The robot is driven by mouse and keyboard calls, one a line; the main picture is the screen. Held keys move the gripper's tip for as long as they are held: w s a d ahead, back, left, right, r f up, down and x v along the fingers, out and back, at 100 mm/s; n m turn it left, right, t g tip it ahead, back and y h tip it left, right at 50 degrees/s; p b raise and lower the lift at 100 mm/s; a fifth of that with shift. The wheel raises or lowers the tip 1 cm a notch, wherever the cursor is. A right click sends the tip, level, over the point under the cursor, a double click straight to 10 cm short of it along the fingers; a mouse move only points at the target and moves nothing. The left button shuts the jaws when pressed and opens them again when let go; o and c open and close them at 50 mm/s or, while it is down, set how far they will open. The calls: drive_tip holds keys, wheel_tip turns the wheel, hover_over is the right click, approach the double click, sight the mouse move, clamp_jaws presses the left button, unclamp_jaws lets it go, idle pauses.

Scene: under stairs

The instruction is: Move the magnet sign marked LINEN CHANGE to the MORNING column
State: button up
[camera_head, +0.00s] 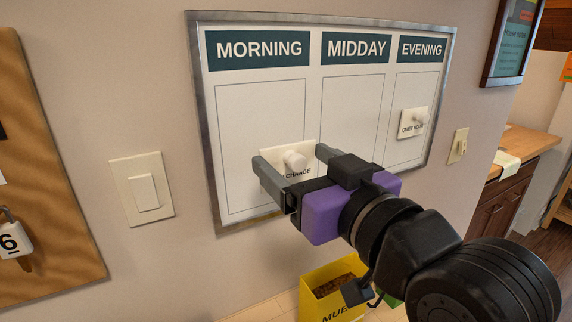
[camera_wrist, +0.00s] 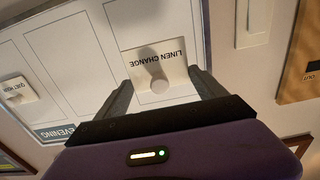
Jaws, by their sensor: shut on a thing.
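The white LINEN CHANGE sign (camera_head: 273,156) has a round knob and is at the whiteboard (camera_head: 232,120), mostly over the lower right of the MORNING column (camera_head: 262,110). Its right edge reaches the gap beside the MIDDAY column (camera_head: 350,105). My gripper (camera_head: 291,157) is shut on the sign, one finger at each side of it. Part of its lettering is hidden in the head view. In the wrist view the sign (camera_wrist: 138,62) appears upside down between the fingers (camera_wrist: 160,82). I cannot tell whether it touches the board.
A QUIET HOUR sign (camera_head: 407,126) is low in the EVENING column (camera_head: 412,85). A light switch (camera_head: 145,192) is left of the board, another (camera_head: 458,146) right. A brown board (camera_head: 45,130) with a padlock is far left. A yellow box (camera_head: 318,308) stands below.

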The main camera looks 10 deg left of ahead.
sight(282, 155)
drive_tip(key=shift+a+f, duration=0.15)
drive_tip(key=shift+a, duration=0.05)
drive_tip(key=shift+b+x, duration=0.65)
drive_tip(key=shift+x, duration=2.25)
drive_tip(key=shift+w+a+p, duration=0.1)
drive_tip(key=shift+w+p, duration=0.1)
drive_tip(key=shift+p, duration=0.4)
drive_tip(key=o, duration=1.3)
drive_tip(key=c, duration=0.7)
drive_tip(key=shift+o, duration=0.2)
drive_tip(key=shift+w+a, duration=0.2)
drive_tip(key=shift+w, duration=0.1)
